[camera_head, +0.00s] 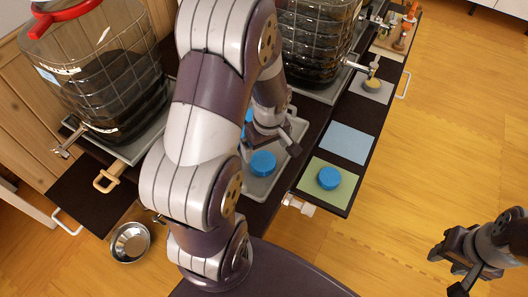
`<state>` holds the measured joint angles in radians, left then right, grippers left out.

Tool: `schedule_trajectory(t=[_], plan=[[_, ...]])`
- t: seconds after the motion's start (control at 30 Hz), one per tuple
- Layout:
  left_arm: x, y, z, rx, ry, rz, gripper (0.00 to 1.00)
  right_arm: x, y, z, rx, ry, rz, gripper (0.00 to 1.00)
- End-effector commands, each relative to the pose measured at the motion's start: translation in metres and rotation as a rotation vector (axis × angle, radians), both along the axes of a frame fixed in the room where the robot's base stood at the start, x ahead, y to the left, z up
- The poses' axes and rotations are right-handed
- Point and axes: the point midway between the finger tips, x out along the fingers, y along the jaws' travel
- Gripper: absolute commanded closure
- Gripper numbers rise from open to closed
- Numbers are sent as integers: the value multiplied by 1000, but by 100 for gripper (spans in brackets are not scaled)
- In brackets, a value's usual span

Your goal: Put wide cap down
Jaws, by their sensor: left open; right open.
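One blue cap (328,178) lies flat on the green mat (318,197). A second blue cap (263,163) sits on the grey tray (258,190). More blue (248,117) shows partly behind my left arm. I cannot tell by sight which of these is the wide cap. My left gripper (291,137) is open, above the tray and just up and right of the cap there, with no cap seen between its fingers. My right gripper (462,278) is open and empty at the lower right, away from the caps, over the floor.
Two large dark-filled jars, one at left (100,85) and one at the back (318,40), stand on trays. A bare blue mat (348,143) lies beyond the green one. A grey mat (372,88) holds a tap. A metal bowl (130,242) is at lower left.

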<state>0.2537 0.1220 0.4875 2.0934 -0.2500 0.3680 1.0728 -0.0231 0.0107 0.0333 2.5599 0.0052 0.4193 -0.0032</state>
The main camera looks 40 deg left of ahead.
Motion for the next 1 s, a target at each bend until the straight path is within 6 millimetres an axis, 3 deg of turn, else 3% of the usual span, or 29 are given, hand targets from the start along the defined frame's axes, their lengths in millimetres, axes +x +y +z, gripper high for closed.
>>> schedule_trajectory(t=[0.1,0.27,0.37,0.5,0.6,0.7,1.0], plan=[[-1,-3,28,0,-3,-1,0,0,0,7,0,0,0,57],[-3,-8,46,-1,1,-30,0,0,0,8,0,0,0,57],[-12,-35,56,-10,7,-296,0,0,0,8,0,0,0,57],[-36,-80,68,-12,6,-819,0,0,0,8,0,0,0,57],[-48,-96,71,-5,2,-1050,0,0,0,8,0,0,0,57],[-52,-100,71,-2,1,-1123,0,0,0,8,0,0,0,57],[-52,-99,71,-2,2,-1120,0,0,0,8,0,0,0,57]])
